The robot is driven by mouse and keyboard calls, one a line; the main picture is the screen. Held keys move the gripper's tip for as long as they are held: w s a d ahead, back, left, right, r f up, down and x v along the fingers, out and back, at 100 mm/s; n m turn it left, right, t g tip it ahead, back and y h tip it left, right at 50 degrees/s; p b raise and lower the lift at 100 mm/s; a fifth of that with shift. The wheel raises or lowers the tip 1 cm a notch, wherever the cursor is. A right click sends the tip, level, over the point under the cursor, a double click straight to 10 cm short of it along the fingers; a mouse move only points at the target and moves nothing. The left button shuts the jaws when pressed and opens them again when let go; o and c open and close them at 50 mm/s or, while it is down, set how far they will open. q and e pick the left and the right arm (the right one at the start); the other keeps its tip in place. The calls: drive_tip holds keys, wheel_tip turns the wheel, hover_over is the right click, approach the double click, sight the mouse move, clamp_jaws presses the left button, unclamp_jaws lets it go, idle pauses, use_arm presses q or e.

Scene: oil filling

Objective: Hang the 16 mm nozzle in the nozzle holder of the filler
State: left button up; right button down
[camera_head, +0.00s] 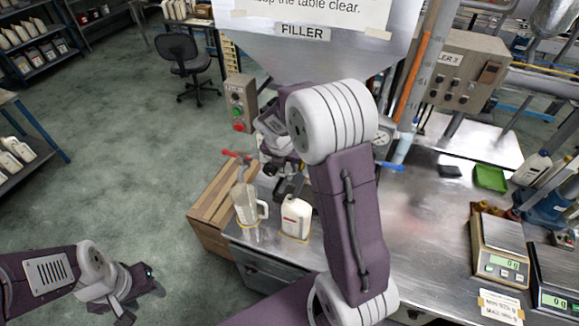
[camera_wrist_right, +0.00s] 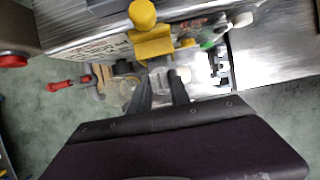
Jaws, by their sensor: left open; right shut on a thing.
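My right gripper (camera_head: 286,182) is below the filler hopper (camera_head: 335,58), largely behind my own arm in the head view. In the right wrist view its two dark fingers (camera_wrist_right: 162,82) are close together around a small pale piece at their tips. The piece is too small and blurred to tell whether it is the 16 mm nozzle. The nozzle holder cannot be made out for certain; a yellow fitting (camera_wrist_right: 152,40) is on the filler's face just beyond the fingers. My left gripper (camera_head: 140,301) is open and empty over the floor at lower left.
A clear jug (camera_head: 248,205) and a white bottle (camera_head: 296,216) stand on the steel table near its left end. A red handle (camera_head: 235,154) sticks out left. A wooden crate (camera_head: 211,203) is beside the table. Scales (camera_head: 500,250) and a green tray (camera_head: 490,178) are at right.

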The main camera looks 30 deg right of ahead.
sight(289, 170)
drive_tip(key=shift+s+f, duration=0.1)
drive_tip(key=shift+f, duration=0.05)
drive_tip(key=shift+f+b, duration=0.8)
drive_tip(key=shift+b, duration=0.3)
wheel_tip(289, 170, down, 2)
drive_tip(key=b, duration=0.3)
drive_tip(key=shift+f, duration=0.25)
drive_tip(key=shift+f+b, duration=1.3)
drive_tip(key=shift+f, duration=0.9)
drive_tip(key=c, duration=1.1)
unclamp_jaws()
drive_tip(key=shift+c, duration=0.2)
